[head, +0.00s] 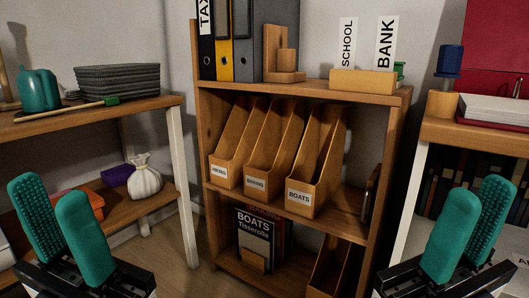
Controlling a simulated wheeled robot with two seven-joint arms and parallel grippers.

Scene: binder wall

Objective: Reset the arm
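My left gripper (62,222) is at the lower left, in front of the left shelf unit. Its two green fingers stand apart with nothing between them. My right gripper (466,235) is at the lower right, in front of the right-hand desk. Its green fingers also stand apart and hold nothing. Both grippers are upright, well apart from each other, and no object is seen touching them.
A wooden shelf (206,136) in the middle holds binders (223,45), magazine files (314,163) and books (262,240). A left table (150,109) carries grey trays (117,80). A right desk (470,134) holds a red tray (495,121). Floor shows between.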

